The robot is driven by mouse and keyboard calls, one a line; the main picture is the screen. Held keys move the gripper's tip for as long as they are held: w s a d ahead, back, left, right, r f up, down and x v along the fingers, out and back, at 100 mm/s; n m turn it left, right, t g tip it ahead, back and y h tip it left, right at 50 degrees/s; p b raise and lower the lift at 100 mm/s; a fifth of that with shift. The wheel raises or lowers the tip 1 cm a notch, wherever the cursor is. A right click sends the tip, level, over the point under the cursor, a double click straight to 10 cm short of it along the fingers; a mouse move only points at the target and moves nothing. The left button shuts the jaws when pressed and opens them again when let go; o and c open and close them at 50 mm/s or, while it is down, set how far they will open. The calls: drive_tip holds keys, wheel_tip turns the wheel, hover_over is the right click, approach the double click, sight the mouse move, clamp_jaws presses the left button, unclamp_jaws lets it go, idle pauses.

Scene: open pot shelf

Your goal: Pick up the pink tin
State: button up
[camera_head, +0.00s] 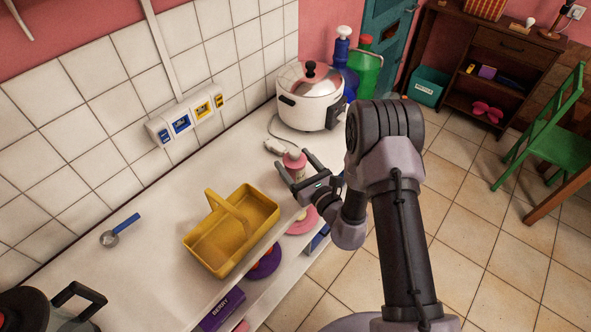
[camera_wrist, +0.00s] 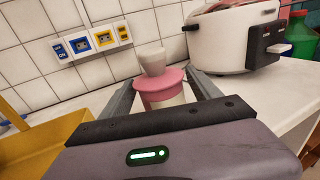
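A pink container with a pale lower body (camera_head: 294,161) stands upright on the white counter, near the front edge by the cooker; it looks like the pink tin. In the wrist view the pink tin (camera_wrist: 162,83) shows a wide pink rim, a pale pinkish-grey knob on top and a cream body below. My gripper (camera_head: 297,176) is low at the tin. In the wrist view my gripper (camera_wrist: 160,78) has its fingers apart, one on each side of the tin. I cannot tell whether they touch it. My gripper body hides the tin's base.
A white cooker (camera_head: 309,98) stands just behind the tin, its plug and cord (camera_head: 273,147) nearby. A yellow basket (camera_head: 230,232) sits left of my gripper. A blue-handled strainer (camera_head: 118,232) lies farther left. Below are shelves with a pink item (camera_head: 302,220) and purple box (camera_head: 222,309).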

drive_tip(key=shift+w, duration=0.1)
drive_tip(key=c, duration=1.4)
